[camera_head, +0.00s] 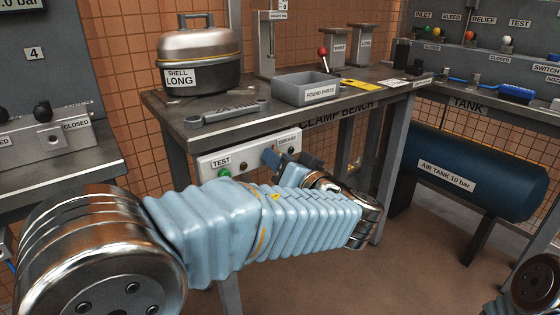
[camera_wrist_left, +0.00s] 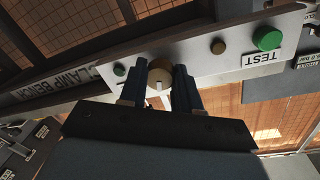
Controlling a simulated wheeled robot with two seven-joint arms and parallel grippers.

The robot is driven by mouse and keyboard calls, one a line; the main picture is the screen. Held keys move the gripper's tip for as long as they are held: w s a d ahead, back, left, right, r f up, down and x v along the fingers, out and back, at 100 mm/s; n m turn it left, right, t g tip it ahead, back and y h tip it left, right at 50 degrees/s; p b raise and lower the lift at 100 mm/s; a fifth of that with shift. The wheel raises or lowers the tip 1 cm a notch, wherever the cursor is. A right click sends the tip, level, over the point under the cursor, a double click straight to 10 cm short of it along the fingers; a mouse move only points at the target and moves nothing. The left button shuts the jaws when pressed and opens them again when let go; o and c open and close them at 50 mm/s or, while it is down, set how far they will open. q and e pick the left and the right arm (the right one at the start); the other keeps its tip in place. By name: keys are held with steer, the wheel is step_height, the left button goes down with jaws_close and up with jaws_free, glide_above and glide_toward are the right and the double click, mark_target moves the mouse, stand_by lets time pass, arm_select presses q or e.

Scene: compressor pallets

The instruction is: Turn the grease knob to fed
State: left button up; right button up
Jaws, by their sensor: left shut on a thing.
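The grease knob (camera_wrist_left: 159,74) is a round brown knob with a pale mark on its lower part. It sits on the white panel (camera_wrist_left: 200,66) on the front of the clamp bench. My left gripper (camera_wrist_left: 160,88) has its two dark blue fingers on either side of the knob and is shut on it. In the head view my left gripper (camera_head: 279,158) reaches the panel (camera_head: 213,162) below the bench top, and its fingers hide the knob. The knob's printed positions cannot be read. My right gripper is not in view.
On the panel are a green TEST button (camera_wrist_left: 267,38) and a small brown round part (camera_wrist_left: 218,47). A blue air tank (camera_head: 470,170) stands at right.

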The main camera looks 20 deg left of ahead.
arm_select(q)
steer(key=m+g+y+p, duration=0.1)
steer(key=m+p, duration=0.3)
steer(key=m, duration=0.6)
steer(key=m+p, duration=0.4)
steer(key=m, duration=0.6)
steer(key=m+g+y+p, duration=0.1)
steer(key=m+p, duration=0.3)
steer(key=m, duration=0.6)
steer(key=shift+w+d+f+g+y+p, duration=0.1)
steer(key=shift+d+f+g+y+p, duration=0.1)
steer(key=shift+g+y+p, duration=0.1)
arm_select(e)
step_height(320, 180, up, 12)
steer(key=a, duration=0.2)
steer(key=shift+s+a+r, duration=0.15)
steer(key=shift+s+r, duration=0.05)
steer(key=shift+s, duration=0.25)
arm_select(q)
steer(key=shift+m, duration=0.3)
steer(key=o, duration=1.1)
steer(key=shift+a, duration=0.1)
steer(key=shift+c, duration=0.2)
